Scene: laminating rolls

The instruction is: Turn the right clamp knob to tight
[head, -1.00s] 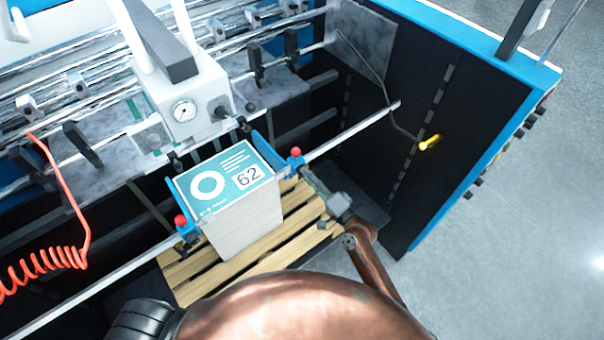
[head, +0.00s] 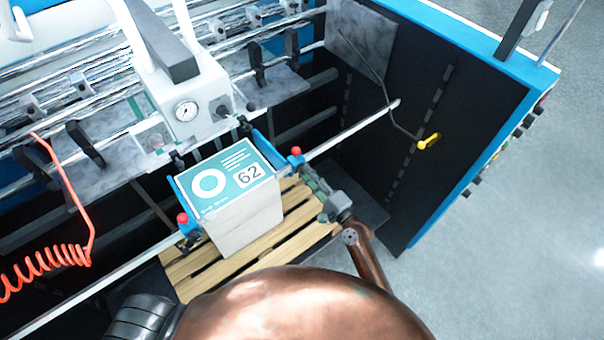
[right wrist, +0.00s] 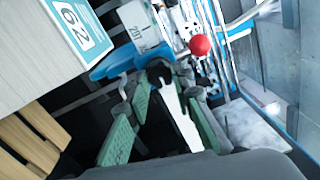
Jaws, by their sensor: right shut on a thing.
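The right clamp, a blue bracket with a red ball (head: 296,152) on top, sits on the metal bar at the right corner of the paper stack. The red ball also shows in the right wrist view (right wrist: 201,46). Below and beside it is a dark knob (right wrist: 159,72). My right gripper (head: 309,178) reaches this clamp from the front right. Its green-padded fingers (right wrist: 166,88) are shut on the dark knob, with the tips on either side of it. The knob's exact turn is hidden. My left gripper is out of view.
The printed paper stack (head: 243,225) stands on a wooden pallet (head: 190,277), close left of my right gripper. The left clamp's red ball (head: 182,218) is farther along the bar (head: 105,277). A gauge housing (head: 188,105) stands behind. A dark side panel (head: 425,130) bounds the right.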

